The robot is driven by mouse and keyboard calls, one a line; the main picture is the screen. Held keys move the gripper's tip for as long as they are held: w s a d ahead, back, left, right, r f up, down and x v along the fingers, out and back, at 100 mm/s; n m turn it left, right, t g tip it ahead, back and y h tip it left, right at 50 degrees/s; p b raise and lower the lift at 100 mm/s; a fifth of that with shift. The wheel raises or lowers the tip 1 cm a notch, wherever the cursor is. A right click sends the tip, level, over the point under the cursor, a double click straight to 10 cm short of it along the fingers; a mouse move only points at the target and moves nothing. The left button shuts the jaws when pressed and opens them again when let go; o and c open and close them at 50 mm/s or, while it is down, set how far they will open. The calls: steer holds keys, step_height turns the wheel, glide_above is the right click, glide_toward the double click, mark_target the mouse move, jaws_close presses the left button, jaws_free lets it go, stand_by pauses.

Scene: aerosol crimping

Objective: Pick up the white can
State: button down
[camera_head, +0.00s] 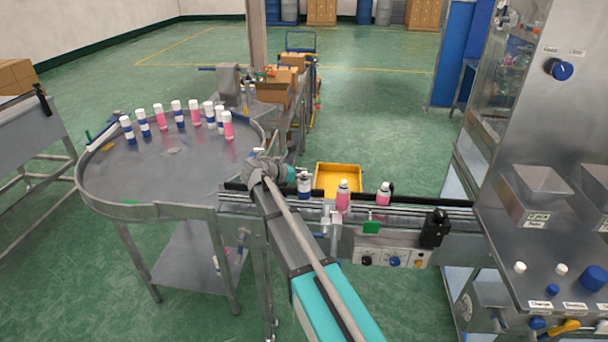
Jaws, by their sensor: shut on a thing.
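A white can (304,190) with a dark blue band and a grey top is upright at the conveyor, left of two pink cans. My gripper (298,182) reaches it from the left and is shut on it. The fingers are small and dark here, partly hidden by my wrist, so the exact grip is hard to see. I cannot tell whether the can touches the belt.
Pink-and-white cans (343,197) and (384,194) stand on the conveyor (440,204) to the right. A round table (165,180) at left holds several capped cans. A yellow bin (338,171) lies behind the conveyor. A steel machine (550,130) stands at right.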

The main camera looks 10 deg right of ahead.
steer(key=shift+r+p, duration=3.3)
steer(key=shift+r, duration=0.4)
